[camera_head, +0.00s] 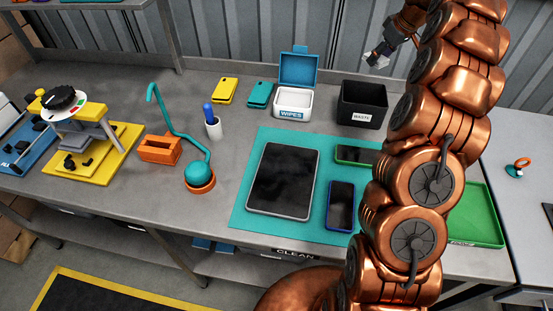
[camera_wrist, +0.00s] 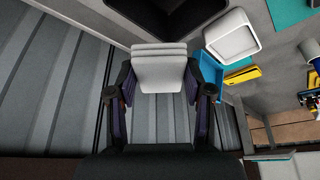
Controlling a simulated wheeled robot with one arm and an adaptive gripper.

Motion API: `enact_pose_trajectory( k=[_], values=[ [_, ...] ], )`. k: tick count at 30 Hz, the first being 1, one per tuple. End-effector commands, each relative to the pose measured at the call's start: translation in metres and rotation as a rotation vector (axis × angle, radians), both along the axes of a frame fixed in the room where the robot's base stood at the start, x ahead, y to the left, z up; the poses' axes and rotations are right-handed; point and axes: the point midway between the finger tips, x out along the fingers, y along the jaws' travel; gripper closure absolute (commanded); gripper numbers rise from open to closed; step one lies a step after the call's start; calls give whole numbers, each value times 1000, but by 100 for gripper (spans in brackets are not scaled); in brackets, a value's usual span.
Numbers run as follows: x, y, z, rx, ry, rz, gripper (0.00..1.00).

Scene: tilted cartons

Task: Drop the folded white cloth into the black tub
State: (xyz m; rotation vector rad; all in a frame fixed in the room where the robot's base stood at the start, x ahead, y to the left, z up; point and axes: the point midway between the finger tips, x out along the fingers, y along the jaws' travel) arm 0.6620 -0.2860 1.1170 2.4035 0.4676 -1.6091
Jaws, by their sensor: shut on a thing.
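The folded white cloth (camera_wrist: 160,70) is clamped between the two fingers of my gripper (camera_wrist: 158,84) in the wrist view. In the head view my gripper (camera_head: 384,50) is high at the back near the wall, with the small pale cloth (camera_head: 375,60) at its tip. The black tub (camera_head: 361,117), with a white WASTE label, stands upright on the bench below and in front of the gripper. Its dark shape also shows at the top of the wrist view (camera_wrist: 178,14). The cloth is apart from the tub. The tub's floor is mostly hidden.
The white wipes box (camera_head: 293,104) with its raised blue lid (camera_head: 298,66) stands just left of the tub. A teal mat (camera_head: 246,210) holds a tablet (camera_head: 283,181) and phones. A green tray (camera_head: 483,216) is partly behind my arm. The corrugated wall (camera_head: 250,40) is close behind.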

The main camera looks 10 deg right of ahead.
Motion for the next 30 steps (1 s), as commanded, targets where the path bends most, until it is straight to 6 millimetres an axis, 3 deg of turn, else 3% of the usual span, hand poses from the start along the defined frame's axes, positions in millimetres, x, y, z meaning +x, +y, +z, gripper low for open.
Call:
enact_pose_trajectory(
  k=[8,22,30],
  values=[
    [-1,-1,-6,1,2,-1,87],
    [0,1,-50,3,2,0,87],
    [1,1,-60,0,-1,1,87]
  ],
)
